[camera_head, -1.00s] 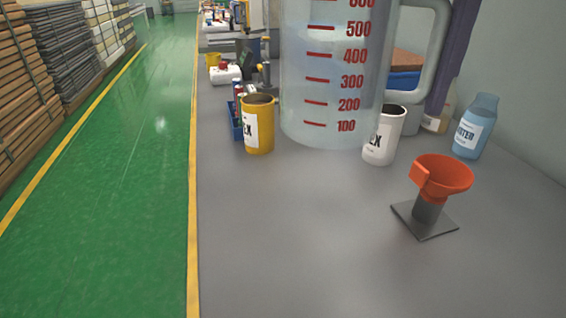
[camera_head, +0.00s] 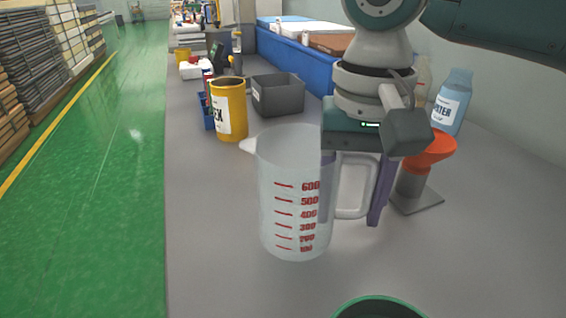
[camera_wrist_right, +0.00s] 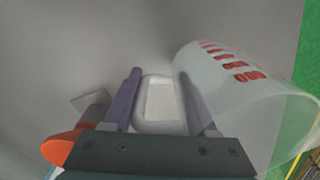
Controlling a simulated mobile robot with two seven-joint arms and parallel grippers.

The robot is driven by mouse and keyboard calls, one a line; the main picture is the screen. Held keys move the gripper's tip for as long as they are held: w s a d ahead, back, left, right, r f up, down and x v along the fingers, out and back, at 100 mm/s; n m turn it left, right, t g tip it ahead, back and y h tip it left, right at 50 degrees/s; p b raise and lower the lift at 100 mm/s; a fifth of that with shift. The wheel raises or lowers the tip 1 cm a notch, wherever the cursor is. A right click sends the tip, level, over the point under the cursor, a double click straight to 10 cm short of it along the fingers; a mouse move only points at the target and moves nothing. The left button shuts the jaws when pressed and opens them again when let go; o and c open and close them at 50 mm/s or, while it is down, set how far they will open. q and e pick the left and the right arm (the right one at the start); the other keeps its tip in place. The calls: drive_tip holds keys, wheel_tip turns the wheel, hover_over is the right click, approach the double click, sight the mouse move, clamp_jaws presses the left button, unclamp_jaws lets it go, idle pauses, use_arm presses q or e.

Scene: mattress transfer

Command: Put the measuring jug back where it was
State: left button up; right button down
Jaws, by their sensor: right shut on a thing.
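The measuring jug (camera_head: 285,190) is clear, with red marks and numbers, and stands upright in the middle of the head view, its spout to the left. My right gripper (camera_head: 352,218) is at the jug's right side, shut on its handle (camera_head: 352,185). In the right wrist view, the pale handle (camera_wrist_right: 158,103) lies between the two purple fingers, and the jug (camera_wrist_right: 240,100) is to the right. I cannot tell whether the jug's base touches the grey bench top (camera_head: 220,270). My left gripper is not in view.
An orange funnel (camera_head: 437,147) on a grey stand is close right of my right gripper, with a blue bottle (camera_head: 453,102) behind. The bench is clear left of the jug.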

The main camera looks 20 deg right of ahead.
sight(359, 156)
drive_tip(key=shift+f, duration=0.7)
drive_tip(key=shift+c, duration=1)
unclamp_jaws()
drive_tip(key=shift+f, duration=0.1)
wheel_tip(359, 156, up, 12)
drive_tip(key=p, duration=0.2)
drive_tip(key=shift+r+p, duration=0.2)
drive_tip(key=shift+p, duration=0.1)
